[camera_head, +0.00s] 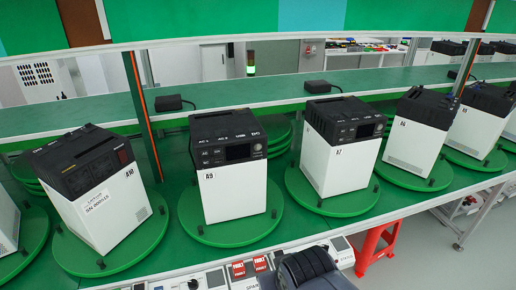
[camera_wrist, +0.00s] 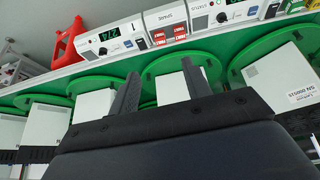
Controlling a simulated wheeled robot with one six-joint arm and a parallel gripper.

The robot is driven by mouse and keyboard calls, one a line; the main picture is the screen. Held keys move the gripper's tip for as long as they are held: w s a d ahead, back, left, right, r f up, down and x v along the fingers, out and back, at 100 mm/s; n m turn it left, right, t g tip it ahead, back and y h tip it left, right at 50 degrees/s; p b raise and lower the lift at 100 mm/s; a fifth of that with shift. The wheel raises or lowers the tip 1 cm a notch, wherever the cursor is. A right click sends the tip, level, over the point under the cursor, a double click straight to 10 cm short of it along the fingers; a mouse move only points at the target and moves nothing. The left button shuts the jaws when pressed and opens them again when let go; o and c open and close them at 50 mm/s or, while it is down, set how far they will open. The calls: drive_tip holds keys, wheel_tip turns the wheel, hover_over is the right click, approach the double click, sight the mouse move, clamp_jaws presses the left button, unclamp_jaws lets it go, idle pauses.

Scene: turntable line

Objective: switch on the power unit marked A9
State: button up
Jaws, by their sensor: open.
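The power unit marked A9 (camera_head: 234,201) stands upright on a round green turntable (camera_head: 192,232), left of centre in the head view. It has a white body, a dark top with AC, USB and DC markings, and a small dark screen. My gripper (camera_wrist: 160,68) is open and empty in the wrist view. A white unit (camera_wrist: 172,90), apparently A9, shows behind its fingers, partly hidden; contact cannot be judged. A dark part of my arm shows at the bottom of the head view, in front of the line; the fingers are not clear there.
A front ledge carries red-marked boxes (camera_wrist: 170,34) and a digital display (camera_wrist: 110,36). A red stool (camera_head: 377,245) stands below.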

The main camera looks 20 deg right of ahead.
clamp_jaws()
idle(0.8)
